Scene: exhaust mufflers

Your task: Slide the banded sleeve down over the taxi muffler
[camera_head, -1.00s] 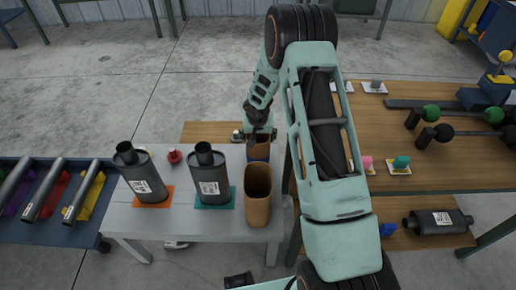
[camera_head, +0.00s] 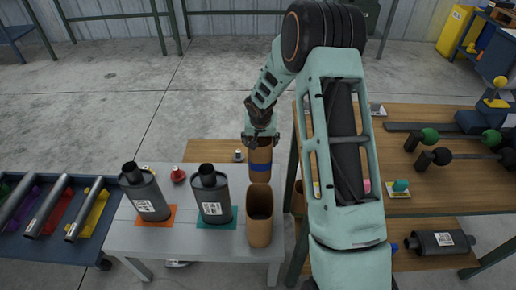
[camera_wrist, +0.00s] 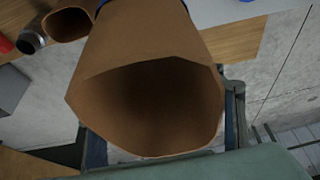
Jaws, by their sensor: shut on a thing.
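My gripper (camera_head: 260,138) is shut on the banded sleeve (camera_head: 260,178), a tall brown tube with a blue band. The sleeve is roughly upright, in the air behind the plain sleeve. Its open mouth fills much of the wrist view (camera_wrist: 145,70). Two dark grey mufflers with pipe necks and white labels stand on the grey table: one on an orange pad (camera_head: 145,195), one on a teal pad (camera_head: 213,195). Both are left of my gripper. The labels are too small to read, so I cannot tell which is the taxi muffler.
A plain brown sleeve (camera_head: 259,222) stands on the grey table (camera_head: 130,236), right of the teal-pad muffler. A red knob (camera_head: 178,175) sits between the mufflers, farther back. A rack of pipes (camera_head: 50,215) is at left. A wooden bench (camera_head: 455,180) with parts is at right.

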